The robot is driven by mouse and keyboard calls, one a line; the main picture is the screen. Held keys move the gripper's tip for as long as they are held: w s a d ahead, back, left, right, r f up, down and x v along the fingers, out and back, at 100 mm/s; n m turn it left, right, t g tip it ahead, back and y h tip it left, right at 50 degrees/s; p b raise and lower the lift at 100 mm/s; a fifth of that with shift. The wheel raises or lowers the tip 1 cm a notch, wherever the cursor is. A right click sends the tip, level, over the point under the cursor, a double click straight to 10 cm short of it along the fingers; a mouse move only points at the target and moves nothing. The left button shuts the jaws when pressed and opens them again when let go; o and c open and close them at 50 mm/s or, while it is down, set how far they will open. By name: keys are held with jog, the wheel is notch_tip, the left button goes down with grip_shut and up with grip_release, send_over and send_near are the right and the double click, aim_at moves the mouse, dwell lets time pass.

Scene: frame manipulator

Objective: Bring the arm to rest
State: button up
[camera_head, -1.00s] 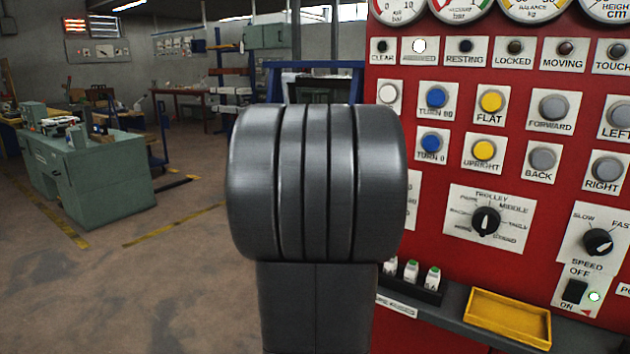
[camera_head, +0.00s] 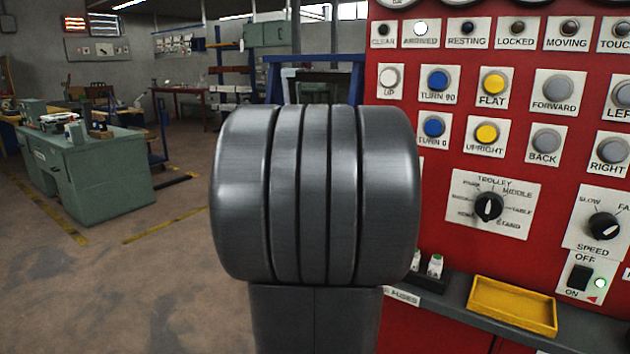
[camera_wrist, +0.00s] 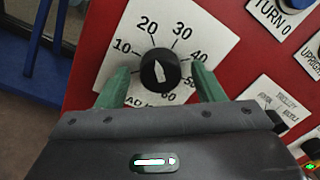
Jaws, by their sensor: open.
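My gripper (camera_wrist: 160,70) shows in the wrist view with its two green fingers apart, one on each side of a black dial knob (camera_wrist: 160,69). The knob sits on a white plate (camera_wrist: 205,25) numbered from 10 to 60. I cannot tell whether the fingertips reach around the knob or stay in front of it. In the head view my dark grey arm fills the middle and hides the gripper and this dial.
A red control panel (camera_head: 460,190) with buttons, lamps and knobs stands close on the right. A ledge below it holds a yellow tray (camera_head: 512,306) and small fuses (camera_head: 435,266). A green workbench (camera_head: 95,178) stands at the left, with open floor before it.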

jog(key=shift+m, duration=0.5)
jog(key=shift+a, duration=0.1)
